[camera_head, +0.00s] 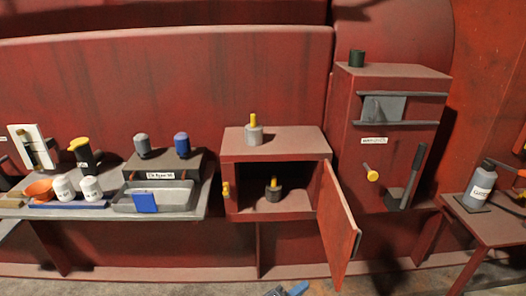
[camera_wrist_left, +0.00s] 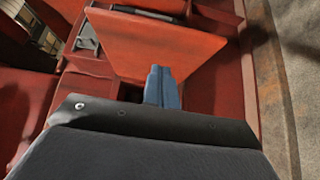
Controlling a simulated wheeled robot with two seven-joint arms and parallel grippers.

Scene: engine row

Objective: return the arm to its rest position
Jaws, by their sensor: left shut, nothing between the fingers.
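My left gripper (camera_head: 291,289) shows only as a small grey and blue tip at the bottom edge of the head view, low in front of the red cabinet. In the left wrist view its blue fingers (camera_wrist_left: 161,86) are together with nothing between them. Beyond them in that view is a red panel (camera_wrist_left: 150,42) that looks like the cabinet's door; whether the fingers touch it I cannot tell. Most of my left arm is out of the head view. My right gripper is not in view.
The red cabinet (camera_head: 276,143) has its door (camera_head: 339,225) swung open towards me, right of my gripper. A yellow-handled grey piece stands on top (camera_head: 253,132), another inside (camera_head: 273,192). A cluttered shelf (camera_head: 205,203) is left; a red box (camera_head: 398,90) and bottle (camera_head: 480,187) are right.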

